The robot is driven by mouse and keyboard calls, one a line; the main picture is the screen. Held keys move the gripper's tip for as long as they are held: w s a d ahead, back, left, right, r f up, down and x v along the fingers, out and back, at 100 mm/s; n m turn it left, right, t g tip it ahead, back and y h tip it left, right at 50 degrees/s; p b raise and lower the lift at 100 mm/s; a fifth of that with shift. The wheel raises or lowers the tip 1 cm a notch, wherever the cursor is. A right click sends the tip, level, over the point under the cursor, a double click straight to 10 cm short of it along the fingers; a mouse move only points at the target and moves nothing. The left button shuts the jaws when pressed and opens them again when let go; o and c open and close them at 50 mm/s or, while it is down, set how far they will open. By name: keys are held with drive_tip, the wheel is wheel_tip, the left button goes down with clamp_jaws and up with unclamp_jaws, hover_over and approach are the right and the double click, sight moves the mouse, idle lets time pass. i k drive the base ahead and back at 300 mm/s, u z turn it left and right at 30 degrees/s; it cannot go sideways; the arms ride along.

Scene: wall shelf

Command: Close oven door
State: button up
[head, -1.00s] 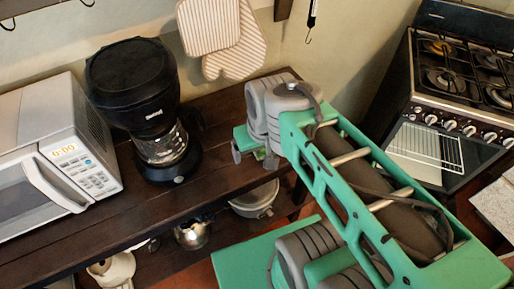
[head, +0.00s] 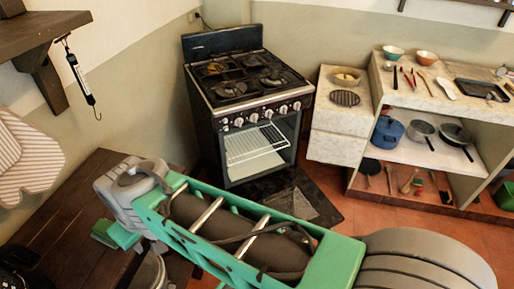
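The black and steel stove (head: 246,97) stands against the far wall, with burners on top and a row of knobs along its front. Its oven cavity is open and shows a white wire rack (head: 256,143). The oven door (head: 295,202) is folded down, lying low in front of the stove near the floor; my green arm hides part of it. My gripper (head: 112,236) is at the left end of the arm, over the dark wooden table and well left of the door. Its fingers are mostly hidden, so its opening is unclear.
The dark wooden table (head: 62,217) fills the lower left. A wooden shelf bracket (head: 42,80) with a hanging tool juts from the left wall. A counter (head: 440,95) with pots stands right of the stove. Red tiled floor (head: 400,217) is clear before the counter.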

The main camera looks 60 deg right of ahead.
sight(290, 191)
drive_tip(key=k, duration=0.9)
drive_tip(key=z, duration=1.4)
